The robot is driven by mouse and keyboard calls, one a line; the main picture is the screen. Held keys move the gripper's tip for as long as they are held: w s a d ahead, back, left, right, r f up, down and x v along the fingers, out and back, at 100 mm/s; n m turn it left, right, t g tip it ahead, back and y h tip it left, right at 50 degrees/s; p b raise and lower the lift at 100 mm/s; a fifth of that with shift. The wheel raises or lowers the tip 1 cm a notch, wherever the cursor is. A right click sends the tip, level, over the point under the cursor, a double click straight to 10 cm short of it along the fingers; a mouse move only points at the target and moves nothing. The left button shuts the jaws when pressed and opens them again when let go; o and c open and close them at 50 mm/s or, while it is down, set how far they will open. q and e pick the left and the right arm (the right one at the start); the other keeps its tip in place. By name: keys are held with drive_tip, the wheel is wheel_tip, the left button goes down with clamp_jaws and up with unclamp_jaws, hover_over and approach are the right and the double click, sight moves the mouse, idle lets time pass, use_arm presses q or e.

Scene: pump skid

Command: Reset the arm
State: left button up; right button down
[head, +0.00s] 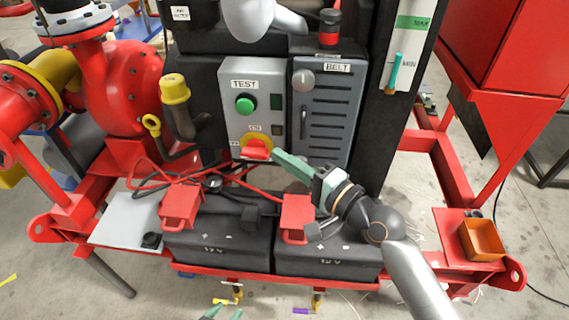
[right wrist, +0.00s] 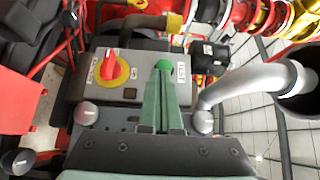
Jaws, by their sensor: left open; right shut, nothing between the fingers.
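The grey control box (head: 253,105) carries a green TEST button (head: 245,104) and, below it, a red rotary switch (head: 256,149) on a yellow ring. My right gripper (head: 274,155) is shut and empty, its green fingertips just right of the red switch in the head view; I cannot tell whether they touch it. In the right wrist view, the shut fingers (right wrist: 163,72) overlap the green button, and the red switch (right wrist: 115,69) is to their left. My left gripper (head: 223,312) shows only its green tips at the bottom edge, open and low in front of the skid.
Two black batteries (head: 218,241) with red terminal covers (head: 181,205) and red cables sit below the box. A slotted BELT panel (head: 327,115) is to its right. An orange tray (head: 482,240) is on the red frame at right. A red pump (head: 128,88) stands at left.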

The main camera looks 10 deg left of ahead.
drive_tip(key=s+d+f+h, duration=0.1)
drive_tip(key=f, duration=0.2)
drive_tip(key=s+d+f+h, duration=0.1)
drive_tip(key=d+f, duration=0.1)
drive_tip(key=f, duration=0.2)
drive_tip(key=s+d+f+n+t+h, duration=0.1)
drive_tip(key=d+f, duration=0.1)
drive_tip(key=f, duration=0.1)
drive_tip(key=shift+s+d+f+h, duration=0.2)
drive_tip(key=shift+s+d+h, duration=0.05)
drive_tip(key=shift+h, duration=0.15)
drive_tip(key=s+d+f+n+g+h, duration=0.1)
drive_tip(key=s+d+f+n+h, duration=0.3)
drive_tip(key=s+d+f, duration=0.4)
drive_tip(key=s+d+f+n+g+h, duration=0.1)
drive_tip(key=s+d+f+n+h, duration=0.3)
drive_tip(key=s+d+f, duration=0.4)
wheel_tip(320, 180, down, 5)
drive_tip(key=shift+s+d+f, duration=0.1)
drive_tip(key=shift+s+d, duration=0.25)
drive_tip(key=shift+s, duration=0.1)
drive_tip(key=c, duration=1.6)
unclamp_jaws()
